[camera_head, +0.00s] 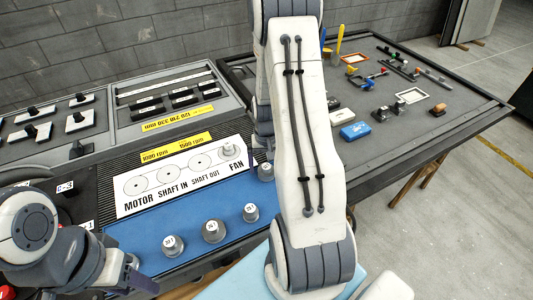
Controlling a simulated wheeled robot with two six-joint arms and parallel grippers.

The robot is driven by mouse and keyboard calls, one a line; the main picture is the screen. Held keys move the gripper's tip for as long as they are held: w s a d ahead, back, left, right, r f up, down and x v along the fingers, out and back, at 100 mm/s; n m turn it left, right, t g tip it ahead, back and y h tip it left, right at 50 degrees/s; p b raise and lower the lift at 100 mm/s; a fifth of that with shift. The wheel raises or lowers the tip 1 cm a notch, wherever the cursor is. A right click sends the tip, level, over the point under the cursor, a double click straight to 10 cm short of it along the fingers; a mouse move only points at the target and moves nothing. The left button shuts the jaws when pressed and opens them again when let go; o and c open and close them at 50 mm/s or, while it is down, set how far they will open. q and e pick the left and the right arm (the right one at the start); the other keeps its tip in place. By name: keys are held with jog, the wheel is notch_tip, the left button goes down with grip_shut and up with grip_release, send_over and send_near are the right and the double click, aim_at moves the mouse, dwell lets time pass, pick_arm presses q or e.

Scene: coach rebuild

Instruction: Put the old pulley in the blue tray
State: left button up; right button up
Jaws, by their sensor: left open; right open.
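A grey pulley (228,150) stands upright on the FAN position of the white diagram board (150,188); I cannot tell if it is the old one. Several similar grey pulleys with number labels, such as this one (213,231), stand on the blue surface (150,225) in front of the board. A light blue surface (222,288) shows at the bottom edge; I cannot tell which is the tray. My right gripper (256,157) is open, just right of the FAN pulley and mostly hidden behind my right arm. My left gripper (138,281) is open and empty at lower left.
A grey panel (400,115) at right holds small tools, a blue block (355,131) and frames. Black-knobbed parts sit in the rack (165,95) at back left. My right arm covers the middle of the view.

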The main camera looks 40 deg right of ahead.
aim_at(267, 167)
notch_tip(267, 167, up, 11)
jog(key=a+r+n, duration=0.3)
jog(key=a, duration=0.7)
jog(key=s+a+r+n, duration=0.2)
jog(key=s+a+n, duration=0.15)
jog(key=a, duration=0.75)
jog(key=s+a+r+n+y, duration=0.1)
jog(key=s+a+r+n, duration=0.1)
jog(key=s+a+n, duration=0.6)
jog(key=s+a, duration=0.3)
jog(key=s, duration=0.2)
jog(key=shift+s+b, duration=0.3)
jog(key=shift+b, duration=0.05)
jog(key=shift+r, duration=0.1)
